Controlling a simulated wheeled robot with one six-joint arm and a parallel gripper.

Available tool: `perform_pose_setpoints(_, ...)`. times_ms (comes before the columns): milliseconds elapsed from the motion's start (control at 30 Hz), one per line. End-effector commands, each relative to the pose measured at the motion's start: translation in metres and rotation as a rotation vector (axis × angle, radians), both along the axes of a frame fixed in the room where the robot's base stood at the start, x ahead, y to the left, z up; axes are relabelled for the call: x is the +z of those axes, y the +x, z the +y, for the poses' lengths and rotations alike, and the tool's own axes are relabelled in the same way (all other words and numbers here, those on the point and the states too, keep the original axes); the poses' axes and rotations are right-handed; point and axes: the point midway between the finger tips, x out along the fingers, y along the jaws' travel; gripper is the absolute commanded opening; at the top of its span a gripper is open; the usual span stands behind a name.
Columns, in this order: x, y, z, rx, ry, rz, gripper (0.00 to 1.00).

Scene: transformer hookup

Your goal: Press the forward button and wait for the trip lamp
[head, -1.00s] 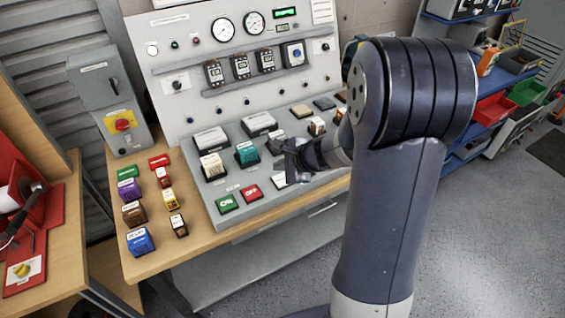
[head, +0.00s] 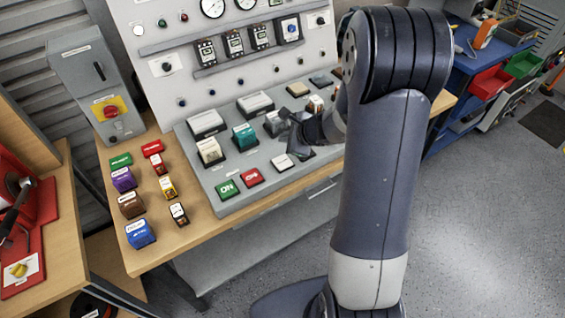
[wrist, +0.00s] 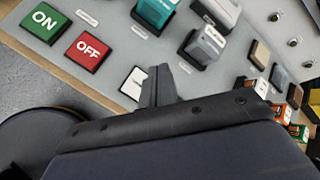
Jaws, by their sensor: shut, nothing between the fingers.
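My gripper (head: 297,143) is shut and empty, low over the sloped desk of the control console. In the wrist view its fingertips (wrist: 158,85) overlap the right edge of a white square button (wrist: 133,83). This button also shows in the head view (head: 283,162), just left of and below the gripper. Its label is not readable, so I cannot tell if it is the forward button. I cannot tell whether the fingers touch it. Small lamps (head: 162,22) sit on the upright panel; I cannot tell which is the trip lamp.
A green ON button (head: 226,189) and a red OFF button (head: 251,178) lie left of the white one. Raised blocks, one teal (head: 244,136), stand behind. Several coloured blocks (head: 141,233) lie on the wooden bench. A grey switch box (head: 96,75) stands at left.

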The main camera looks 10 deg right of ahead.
Motion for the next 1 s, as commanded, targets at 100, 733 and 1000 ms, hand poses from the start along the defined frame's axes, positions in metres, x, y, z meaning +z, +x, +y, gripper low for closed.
perform_pose_setpoints(100, -0.019, 0.000, 0.000, 0.000, 0.001, 0.001, 0.00)
perform_pose_setpoints(733, -0.077, 0.000, 0.000, 0.000, 0.000, 0.000, 0.00)
perform_pose_setpoints(1000, -0.076, 0.000, 0.000, 0.001, -0.001, 0.000, 0.00)
